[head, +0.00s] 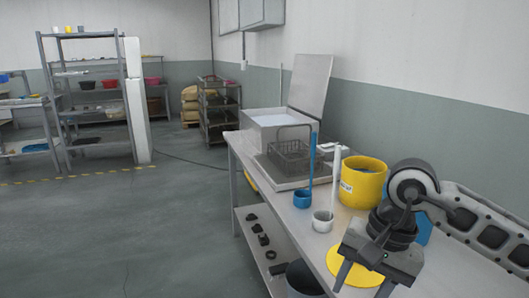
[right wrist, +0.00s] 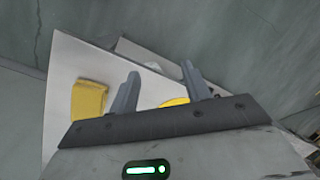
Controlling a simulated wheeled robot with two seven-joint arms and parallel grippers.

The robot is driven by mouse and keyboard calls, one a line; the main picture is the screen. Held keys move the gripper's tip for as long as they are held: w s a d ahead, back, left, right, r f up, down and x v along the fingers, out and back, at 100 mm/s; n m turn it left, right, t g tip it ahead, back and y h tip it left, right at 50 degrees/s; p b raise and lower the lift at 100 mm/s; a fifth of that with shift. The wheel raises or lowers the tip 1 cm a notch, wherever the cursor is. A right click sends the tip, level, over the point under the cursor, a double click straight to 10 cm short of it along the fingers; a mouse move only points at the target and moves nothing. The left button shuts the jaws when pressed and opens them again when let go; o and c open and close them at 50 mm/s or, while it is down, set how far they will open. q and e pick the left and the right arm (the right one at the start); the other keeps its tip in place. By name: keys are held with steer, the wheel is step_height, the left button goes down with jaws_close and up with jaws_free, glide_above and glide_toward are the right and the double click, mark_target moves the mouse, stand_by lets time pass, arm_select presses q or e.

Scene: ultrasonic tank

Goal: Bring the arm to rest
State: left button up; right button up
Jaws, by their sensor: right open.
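My right arm comes in from the right over the bench in the head view, bent at the wrist. Its gripper (head: 365,280) points down above the bench's near part, beside a flat yellow disc (head: 345,262). The two fingers stand apart with nothing between them. The right wrist view also shows the right gripper (right wrist: 160,88) open and empty, with yellow things beyond its fingers. My left gripper is in neither view.
The bench (head: 285,213) holds an open-lidded tank (head: 262,128), a wire basket (head: 288,158), a blue ladle (head: 303,198), a white ladle (head: 323,220) and a yellow bucket (head: 362,185). A dark bin (head: 303,280) stands below. The floor at left is clear.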

steer(key=s+a+r+m+g+y, duration=0.25)
steer(key=s+a+m+y, duration=0.3)
steer(key=a+y, duration=0.3)
steer(key=s+a+r+m+g+y, duration=0.1)
steer(key=s+a+r+m+y, duration=0.2)
steer(key=s+a+m+y, duration=0.5)
steer(key=w+d+f+m+t+h, duration=0.2)
steer(key=w+m+t, duration=0.2)
steer(key=m+t, duration=0.5)
steer(key=w+d+f+m+t+h+p, duration=0.1)
steer(key=w+d+f+m+t+h, duration=0.25)
steer(key=m, duration=0.95)
steer(key=w+d+m+t+h, duration=0.15)
steer(key=w+m+t, duration=0.25)
steer(key=m+t, duration=0.6)
steer(key=s+d+f+m+g+h, duration=0.4)
steer(key=s+f+m, duration=0.1)
steer(key=f+m, duration=0.4)
steer(key=s+d+f+m+g+h, duration=0.4)
steer(key=s+f+m, duration=0.2)
steer(key=f+m, duration=0.3)
step_height(320, 180, down, 2)
steer(key=shift+f+m+h, duration=0.25)
steer(key=shift+m+h, duration=0.1)
